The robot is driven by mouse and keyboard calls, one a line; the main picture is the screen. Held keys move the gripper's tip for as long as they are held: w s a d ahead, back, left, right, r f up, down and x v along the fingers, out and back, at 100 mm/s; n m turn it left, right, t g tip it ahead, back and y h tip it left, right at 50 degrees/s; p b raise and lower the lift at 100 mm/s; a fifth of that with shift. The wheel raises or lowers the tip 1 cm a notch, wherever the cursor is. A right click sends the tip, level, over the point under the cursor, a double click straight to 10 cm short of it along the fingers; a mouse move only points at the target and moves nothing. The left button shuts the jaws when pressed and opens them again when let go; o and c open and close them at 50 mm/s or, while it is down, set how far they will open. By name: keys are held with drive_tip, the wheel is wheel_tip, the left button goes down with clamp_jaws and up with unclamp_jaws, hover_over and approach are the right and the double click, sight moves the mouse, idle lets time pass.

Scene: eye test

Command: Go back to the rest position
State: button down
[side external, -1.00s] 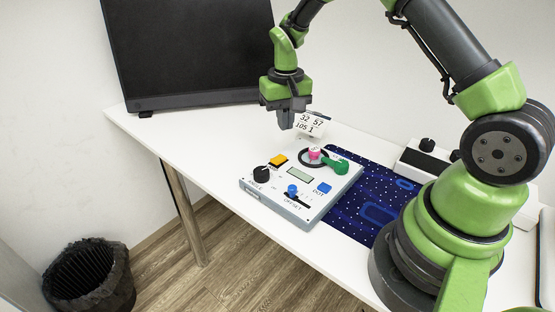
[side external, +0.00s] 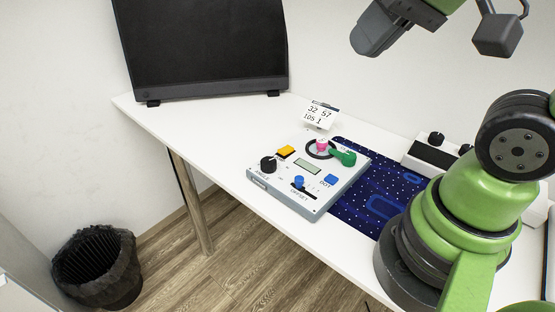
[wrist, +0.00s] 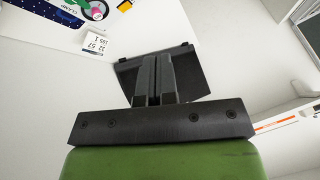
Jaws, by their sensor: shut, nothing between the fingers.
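My gripper (side external: 368,42) is high at the upper right of the side external view, well above the table and apart from everything on it. Its dark fingers are shut and empty; in the wrist view the gripper (wrist: 154,62) shows two fingers side by side, touching. The grey control panel (side external: 282,194) lies on the table below and to the left of my gripper. It carries an orange button, a black angle knob, a blue slider, a blue button, a small screen, and a green lever with a pink part.
A white number card (side external: 320,115) stands behind the panel. A dark monitor (side external: 205,45) stands at the back left. A dark blue starry mat (side external: 375,185) lies right of the panel, with a white box (side external: 428,160) beyond. A black bin (side external: 97,270) is on the floor.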

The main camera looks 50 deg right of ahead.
drive_tip(key=shift+s+a+f+t, duration=0.1)
drive_tip(key=shift+s+a+t, duration=0.15)
drive_tip(key=shift+s, duration=0.55)
drive_tip(key=shift+s+a+t, duration=0.15)
drive_tip(key=shift+s+t, duration=0.1)
drive_tip(key=shift+s, duration=0.5)
